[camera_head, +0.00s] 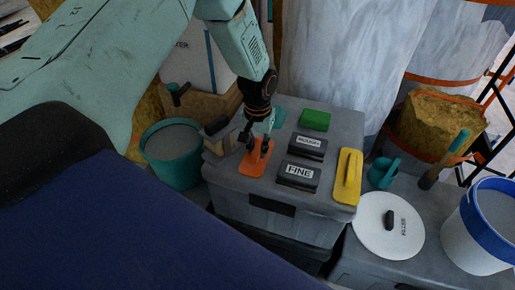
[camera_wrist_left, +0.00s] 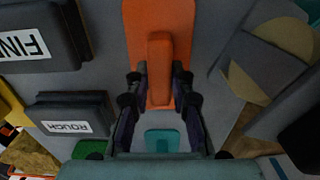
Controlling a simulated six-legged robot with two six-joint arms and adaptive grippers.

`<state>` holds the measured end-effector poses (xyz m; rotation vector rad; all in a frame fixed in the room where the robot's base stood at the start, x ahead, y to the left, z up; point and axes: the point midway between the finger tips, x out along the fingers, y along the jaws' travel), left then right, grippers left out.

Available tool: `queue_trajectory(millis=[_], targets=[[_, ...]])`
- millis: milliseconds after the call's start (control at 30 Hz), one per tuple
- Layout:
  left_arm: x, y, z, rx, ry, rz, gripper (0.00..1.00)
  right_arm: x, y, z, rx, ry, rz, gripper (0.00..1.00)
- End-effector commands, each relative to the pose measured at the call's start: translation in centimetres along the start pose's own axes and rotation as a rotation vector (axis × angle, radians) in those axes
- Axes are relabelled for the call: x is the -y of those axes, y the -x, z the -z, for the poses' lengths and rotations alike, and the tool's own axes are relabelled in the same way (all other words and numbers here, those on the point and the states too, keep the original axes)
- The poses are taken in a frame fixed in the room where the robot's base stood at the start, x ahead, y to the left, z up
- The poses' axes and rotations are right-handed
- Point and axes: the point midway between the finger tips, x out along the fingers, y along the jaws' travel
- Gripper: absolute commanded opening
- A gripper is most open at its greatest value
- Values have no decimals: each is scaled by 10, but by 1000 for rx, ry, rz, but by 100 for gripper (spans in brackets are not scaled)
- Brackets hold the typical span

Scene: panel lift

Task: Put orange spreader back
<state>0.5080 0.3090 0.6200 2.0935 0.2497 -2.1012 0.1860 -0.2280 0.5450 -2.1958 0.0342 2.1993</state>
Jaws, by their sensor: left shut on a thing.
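The orange spreader (camera_head: 256,160) is a flat orange plate with a raised orange grip along its middle. It is at the left part of the top of the grey toolbox (camera_head: 235,184). My left gripper (camera_head: 263,143) is above it with the fingers pointing down, shut on the spreader's grip. In the left wrist view the spreader (camera_wrist_left: 159,25) extends away from the fingers, and the left gripper (camera_wrist_left: 160,88) has one finger on each side of the grip. I cannot tell whether the plate touches the box top. My right gripper is not in view.
Sanding blocks marked FINE (camera_head: 298,175) and ROUGH (camera_head: 308,147), a green block (camera_head: 315,120) and a yellow float (camera_head: 347,177) lie on the box. A teal piece (camera_wrist_left: 162,140) lies behind the spreader. A teal bucket (camera_head: 173,170) stands left, a white lid (camera_head: 372,228) right.

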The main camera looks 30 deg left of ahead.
Motion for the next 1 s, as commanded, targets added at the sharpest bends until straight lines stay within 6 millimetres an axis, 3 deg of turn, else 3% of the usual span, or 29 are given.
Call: queue_trajectory(millis=[200,233,500,833,1000], targets=[[0,-3,0,1,0,0,0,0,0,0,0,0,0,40],[0,-3,0,1,0,0,24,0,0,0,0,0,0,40],[0,-2,0,1,0,0,45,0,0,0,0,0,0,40],[0,2,0,-1,0,0,45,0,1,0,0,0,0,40],[0,29,0,-2,1,-1,45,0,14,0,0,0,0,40]])
